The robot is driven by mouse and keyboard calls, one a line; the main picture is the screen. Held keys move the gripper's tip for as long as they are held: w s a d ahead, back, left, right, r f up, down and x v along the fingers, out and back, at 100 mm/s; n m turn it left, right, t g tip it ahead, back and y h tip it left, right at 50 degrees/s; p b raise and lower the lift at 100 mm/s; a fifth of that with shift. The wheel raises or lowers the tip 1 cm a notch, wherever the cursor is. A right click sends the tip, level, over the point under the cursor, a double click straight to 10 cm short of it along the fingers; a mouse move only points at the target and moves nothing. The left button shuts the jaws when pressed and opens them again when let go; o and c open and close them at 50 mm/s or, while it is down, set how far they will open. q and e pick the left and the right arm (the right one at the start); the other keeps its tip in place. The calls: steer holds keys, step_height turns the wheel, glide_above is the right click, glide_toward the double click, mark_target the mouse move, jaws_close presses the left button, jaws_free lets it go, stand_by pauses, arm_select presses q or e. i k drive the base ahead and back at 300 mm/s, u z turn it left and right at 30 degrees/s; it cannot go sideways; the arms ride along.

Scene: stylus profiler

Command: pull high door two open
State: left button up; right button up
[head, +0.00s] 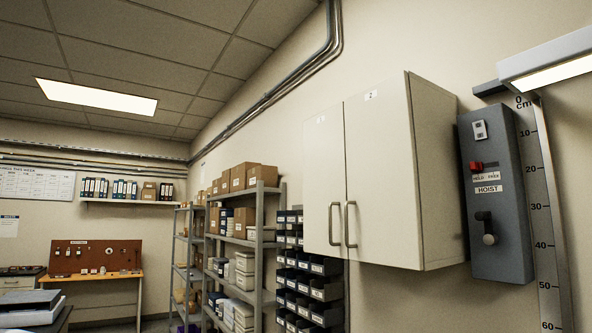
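A pale wall cabinet hangs on the wall right of the middle in the head view, with two tall doors side by side. The right door (378,170), labelled 2, is high door two. It looks shut, and its vertical bar handle (349,224) is near its lower left edge. The left door (323,180) also looks shut, with its own handle (333,223) near the seam. Neither of my grippers shows in this view.
A grey hoist control box (494,190) and a centimetre scale (550,210) are on the wall right of the cabinet. Dark bins (310,290) stand below it. Shelving (258,230) with cartons stands to the left. A workbench (95,275) is at the far left.

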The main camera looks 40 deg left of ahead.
mark_target(382, 221)
steer(key=u, duration=0.65)
steer(key=k, duration=0.4)
steer(key=u, duration=0.9)
steer(key=i, duration=0.75)
steer(key=z, duration=0.55)
steer(key=i, duration=0.55)
steer(key=z, duration=0.55)
